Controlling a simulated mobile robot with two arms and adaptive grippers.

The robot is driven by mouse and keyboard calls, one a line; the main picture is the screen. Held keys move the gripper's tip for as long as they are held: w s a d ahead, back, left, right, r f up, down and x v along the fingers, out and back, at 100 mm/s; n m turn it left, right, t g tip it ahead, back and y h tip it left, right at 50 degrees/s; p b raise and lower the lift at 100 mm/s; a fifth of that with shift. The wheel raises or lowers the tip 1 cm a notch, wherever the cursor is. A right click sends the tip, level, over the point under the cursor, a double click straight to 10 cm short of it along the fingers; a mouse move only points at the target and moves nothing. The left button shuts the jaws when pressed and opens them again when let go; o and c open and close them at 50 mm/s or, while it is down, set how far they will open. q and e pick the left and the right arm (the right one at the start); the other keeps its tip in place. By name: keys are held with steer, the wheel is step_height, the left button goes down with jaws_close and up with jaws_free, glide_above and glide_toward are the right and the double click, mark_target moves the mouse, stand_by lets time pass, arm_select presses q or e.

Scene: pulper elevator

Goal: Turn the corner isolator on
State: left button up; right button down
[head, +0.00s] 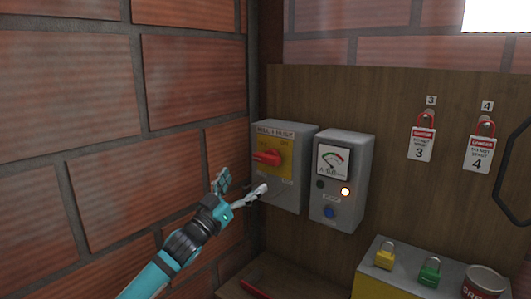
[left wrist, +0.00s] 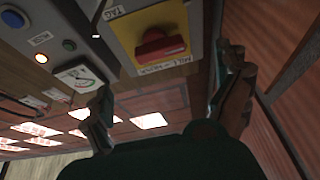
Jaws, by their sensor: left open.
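The corner isolator (head: 289,192) is a grey box on the wooden board, close to the brick corner. It has a yellow plate and a red rotary handle (head: 267,157), which lies roughly crosswise. The handle also shows in the left wrist view (left wrist: 160,45), upside down, beyond the fingers. My left gripper (head: 243,186) is open and empty, just below and left of the handle. Its fingers are spread and appear apart from the handle. The small position lettering on the plate is too blurred to read. My right gripper is not in view.
Right of the isolator is a grey meter box (head: 341,201) with a dial, a lit lamp and a blue button. Red padlocks with danger tags (head: 422,144) hang on the board. Yellow and green padlocks (head: 430,270) and a tin (head: 484,282) are lower right. A brick wall (head: 80,110) bounds the left.

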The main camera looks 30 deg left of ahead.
mark_target(263, 160)
arm_select(q)
steer(key=p+x, duration=0.3)
steer(key=x, duration=0.6)
steer(key=shift+w+r+p, duration=0.1)
steer(key=shift+w+p, duration=0.2)
steer(key=shift+p, duration=0.05)
steer(key=shift+w, duration=0.45)
steer(key=shift+c, duration=0.9)
steer(key=c, duration=0.9)
